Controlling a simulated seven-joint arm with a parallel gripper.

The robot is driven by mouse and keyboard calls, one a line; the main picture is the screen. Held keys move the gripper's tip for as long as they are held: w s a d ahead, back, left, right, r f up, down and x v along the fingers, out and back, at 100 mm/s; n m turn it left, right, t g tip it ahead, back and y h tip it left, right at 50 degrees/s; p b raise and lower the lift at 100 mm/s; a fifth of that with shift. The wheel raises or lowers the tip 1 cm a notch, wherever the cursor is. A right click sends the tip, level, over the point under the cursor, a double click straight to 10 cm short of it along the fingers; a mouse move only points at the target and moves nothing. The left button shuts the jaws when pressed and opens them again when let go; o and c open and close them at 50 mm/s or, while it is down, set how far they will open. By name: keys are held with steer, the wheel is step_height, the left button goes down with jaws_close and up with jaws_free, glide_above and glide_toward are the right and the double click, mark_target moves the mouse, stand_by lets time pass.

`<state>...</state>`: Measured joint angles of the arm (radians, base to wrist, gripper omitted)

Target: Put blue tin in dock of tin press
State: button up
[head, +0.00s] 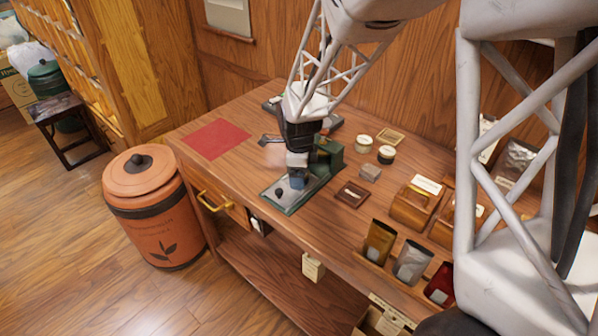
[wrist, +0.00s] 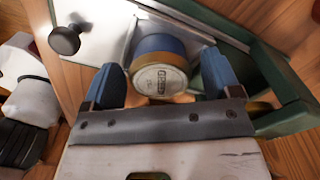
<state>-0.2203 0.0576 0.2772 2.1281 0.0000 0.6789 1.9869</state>
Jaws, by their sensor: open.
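The blue tin (wrist: 158,52), with a pale round label and gold rim, stands on the metal plate of the tin press, against a raised metal edge that looks like part of the dock. Whether it is fully seated I cannot tell. The tin press (head: 283,207) has a green frame and a black knob (wrist: 65,40). My gripper (wrist: 162,72) is open, with one blue finger on each side of the tin and gaps visible. In the head view my gripper (head: 297,179) is low over the press plate and mostly hides the tin.
A red mat (head: 216,138) lies left on the wooden table. Two small round jars (head: 386,154), a small dark tray (head: 352,194), wooden boxes (head: 413,208) and standing pouches (head: 411,262) are to the right. An orange canister (head: 150,215) stands on the floor.

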step_height(320, 180, up, 12)
stand_by(0.7)
steer(key=shift+r, duration=0.1)
stand_by(0.4)
steer(key=s+d+r+n+t, duration=0.1)
steer(key=s+d+n, duration=0.3)
steer(key=s, duration=0.6)
steer(key=s+d+r+n, duration=0.4)
steer(key=s+d+n, duration=0.1)
steer(key=s+n, duration=0.4)
steer(key=s+d+r+n+t, duration=0.1)
steer(key=s+d+r+n, duration=0.2)
steer(key=s+n, duration=0.4)
steer(key=s+d, duration=0.1)
steer(key=s, duration=0.2)
steer(key=shift+s+d+r+t, duration=0.25)
steer(key=shift+s+d+t, duration=0.05)
steer(key=shift+s+d, duration=0.05)
